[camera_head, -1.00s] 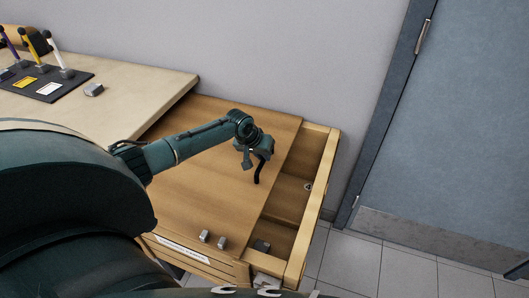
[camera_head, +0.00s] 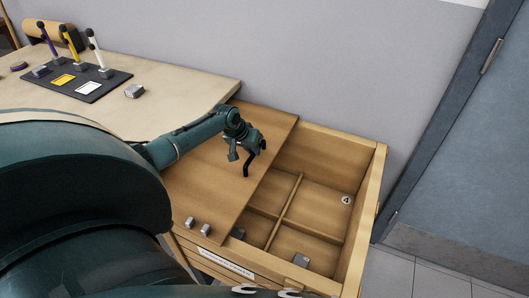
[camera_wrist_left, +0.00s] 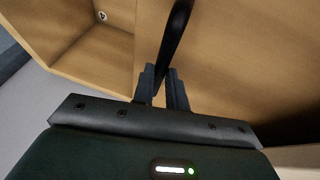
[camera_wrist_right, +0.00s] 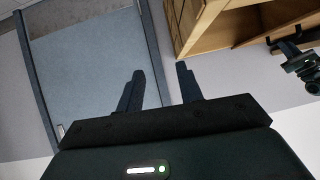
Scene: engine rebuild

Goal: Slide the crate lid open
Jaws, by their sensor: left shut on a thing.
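The wooden crate (camera_head: 372,205) stands at the right end of the bench and has a divided inside. Its flat wooden lid (camera_head: 210,180) covers the left part, and the compartments on the right are uncovered. A black curved handle (camera_head: 247,168) stands up from the lid near its right edge. My left gripper (camera_head: 247,147) is shut on this handle; in the left wrist view the handle (camera_wrist_left: 178,35) passes between the fingers (camera_wrist_left: 165,85). My right gripper shows only in its own wrist view, with its fingers (camera_wrist_right: 160,85) apart and empty. A crate corner (camera_wrist_right: 205,20) is beyond it.
Two small grey blocks (camera_head: 197,226) sit at the lid's front edge. Inside the crate are a round metal piece (camera_head: 346,200) and grey blocks (camera_head: 301,260). The bench (camera_head: 165,75) holds a dark tool board (camera_head: 85,86). A wall and a door (camera_head: 480,160) are behind.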

